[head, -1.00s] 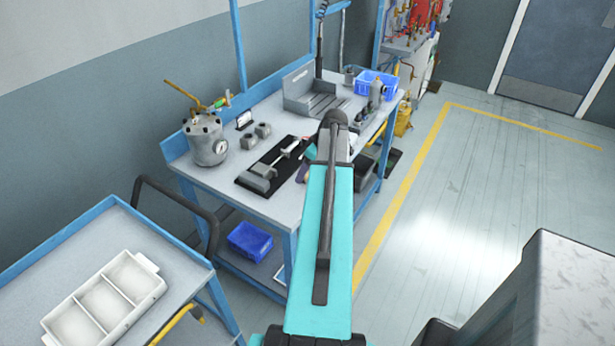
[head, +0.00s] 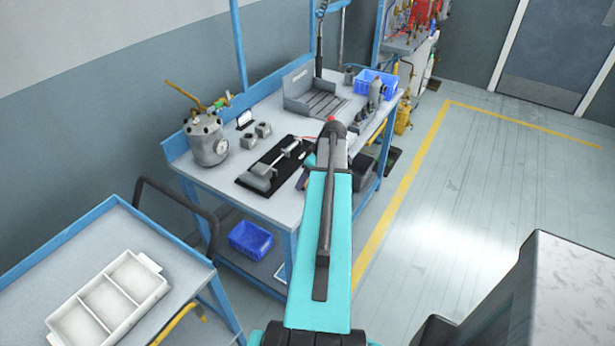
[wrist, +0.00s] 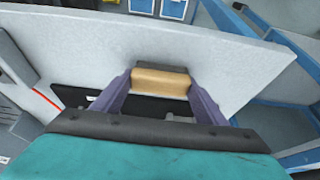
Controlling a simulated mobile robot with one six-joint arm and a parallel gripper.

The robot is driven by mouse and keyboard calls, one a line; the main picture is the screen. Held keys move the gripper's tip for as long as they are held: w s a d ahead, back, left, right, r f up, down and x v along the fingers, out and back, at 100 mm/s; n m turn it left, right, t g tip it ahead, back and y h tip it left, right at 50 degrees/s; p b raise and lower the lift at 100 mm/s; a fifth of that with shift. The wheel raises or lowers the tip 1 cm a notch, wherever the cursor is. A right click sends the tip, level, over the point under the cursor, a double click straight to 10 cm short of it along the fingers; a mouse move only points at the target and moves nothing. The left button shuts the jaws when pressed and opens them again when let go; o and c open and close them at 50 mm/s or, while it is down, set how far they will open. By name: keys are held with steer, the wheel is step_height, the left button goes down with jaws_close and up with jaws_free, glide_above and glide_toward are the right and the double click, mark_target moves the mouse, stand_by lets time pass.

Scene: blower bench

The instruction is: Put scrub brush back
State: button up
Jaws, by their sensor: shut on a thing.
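The scrub brush (wrist: 160,82) has a tan wooden block with a dark strip along its far side. In the wrist view it sits between the purple fingers of my gripper (wrist: 160,92), which is shut on it. The brush is over the grey bench top (wrist: 75,38) near a black mat; I cannot tell its exact height. In the head view my arm hides the brush and most of my gripper; only a small purple part shows beside the arm.
The bench holds a black mat (head: 249,182) with a grey metal tool, a pressure pot (head: 208,143), a grey metal tray (head: 315,104) and a blue basket (head: 376,83). A cart with a white divided tray (head: 75,331) stands at front left. A blue bin (head: 250,241) is below.

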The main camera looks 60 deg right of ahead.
steer(key=shift+f, duration=0.2)
steer(key=o, duration=1.1)
steer(key=shift+r, duration=0.1)
steer(key=b+v, duration=0.2)
steer(key=v, duration=1)
steer(key=shift+b, duration=0.3)
steer(key=shift+s+r, duration=0.1)
steer(key=shift+r, duration=0.05)
